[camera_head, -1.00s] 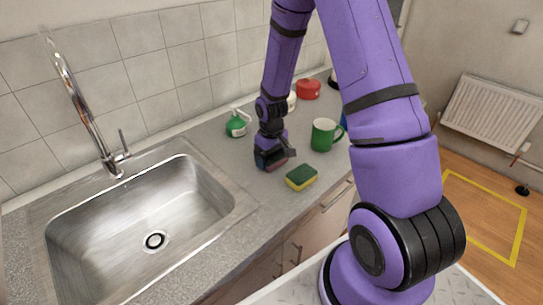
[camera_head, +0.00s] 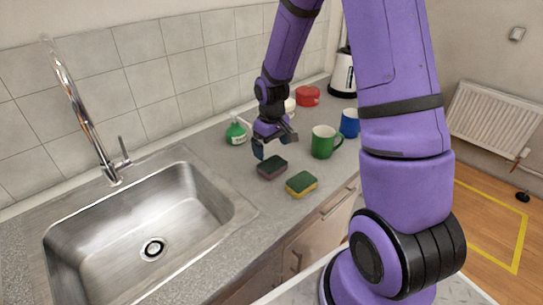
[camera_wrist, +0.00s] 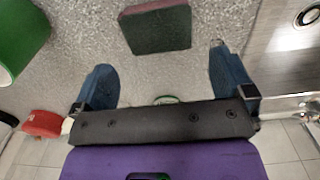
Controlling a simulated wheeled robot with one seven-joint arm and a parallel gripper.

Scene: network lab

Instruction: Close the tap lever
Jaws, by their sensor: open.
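The chrome tap (camera_head: 84,115) stands behind the steel sink (camera_head: 140,225). Its thin lever (camera_head: 123,149) points up on the right of the tap's base in the head view. Part of chrome fittings (camera_wrist: 300,108) shows at the right edge of the wrist view. My gripper (camera_head: 275,146) is over the counter, well to the right of the tap. In the wrist view my gripper (camera_wrist: 163,76) has its two blue fingers wide apart with nothing between them. A dark sponge with a reddish side (camera_head: 272,167) lies on the counter just below the fingers, apart from them.
A green and yellow sponge (camera_head: 301,184) lies near the counter's front edge. A green mug (camera_head: 324,142), blue mug (camera_head: 349,122), red container (camera_head: 308,96) and green soap bottle (camera_head: 236,131) stand around my arm. The counter between the dark sponge and sink is clear.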

